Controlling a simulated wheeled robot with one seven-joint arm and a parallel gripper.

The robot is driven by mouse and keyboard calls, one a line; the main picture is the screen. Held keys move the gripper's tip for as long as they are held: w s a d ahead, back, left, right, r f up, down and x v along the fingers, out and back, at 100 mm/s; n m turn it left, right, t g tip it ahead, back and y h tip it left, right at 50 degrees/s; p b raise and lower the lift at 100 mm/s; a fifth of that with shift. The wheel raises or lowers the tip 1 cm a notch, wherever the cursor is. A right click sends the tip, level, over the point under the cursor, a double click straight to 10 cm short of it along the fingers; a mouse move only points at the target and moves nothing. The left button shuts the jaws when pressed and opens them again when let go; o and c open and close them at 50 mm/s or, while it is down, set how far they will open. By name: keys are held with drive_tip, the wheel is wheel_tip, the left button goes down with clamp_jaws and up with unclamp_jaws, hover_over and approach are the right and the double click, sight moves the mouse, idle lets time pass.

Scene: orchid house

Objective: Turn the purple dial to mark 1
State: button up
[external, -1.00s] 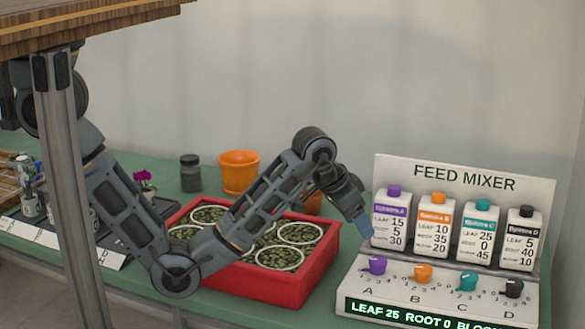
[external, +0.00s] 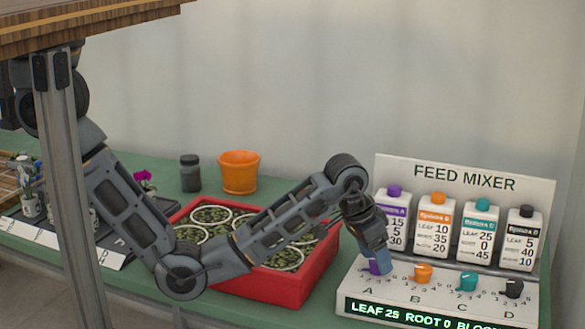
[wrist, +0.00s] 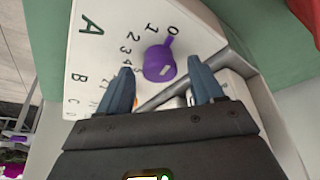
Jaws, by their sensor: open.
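The purple dial (wrist: 158,64) sits on the white panel by the letter A, with marks 0 to 5 around it in the wrist view. Its narrow end points close to mark 0, with mark 1 beside it. My gripper (wrist: 161,68) is open, with one blue fingertip on each side of the dial; contact cannot be told. In the external view my gripper (external: 375,262) is down at the panel and partly hides the purple dial (external: 374,268).
Orange (external: 423,273), teal (external: 467,281) and black (external: 514,288) dials stand to the right. Bottles, including an orange-capped one (external: 435,228), stand behind. A red planter tray (external: 317,273) is left of the panel. The display (external: 405,313) reads LEAF 25 ROOT 0.

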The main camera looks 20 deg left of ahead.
drive_tip(key=c, duration=1)
drive_tip(key=shift+c, duration=0.2)
drive_tip(key=shift+r+n+p, duration=0.15)
drive_tip(key=shift+n+p, duration=0.15)
drive_tip(key=shift+p, duration=0.05)
drive_tip(key=shift+d+n+t+y+p, duration=0.1)
drive_tip(key=shift+n+t+y+p, duration=0.2)
drive_tip(key=shift+n+p, duration=0.55)
drive_tip(key=shift+s+d+n+t+y+p, duration=0.15)
drive_tip(key=shift+n+y+p, duration=0.2)
drive_tip(key=shift+n, duration=0.6)
drive_tip(key=shift+w+n+t+y+p, duration=0.15)
drive_tip(key=shift+n+y+p, duration=0.2)
drive_tip(key=shift+n, duration=0.55)
drive_tip(key=shift+s, duration=0.1)
drive_tip(key=o, duration=1)
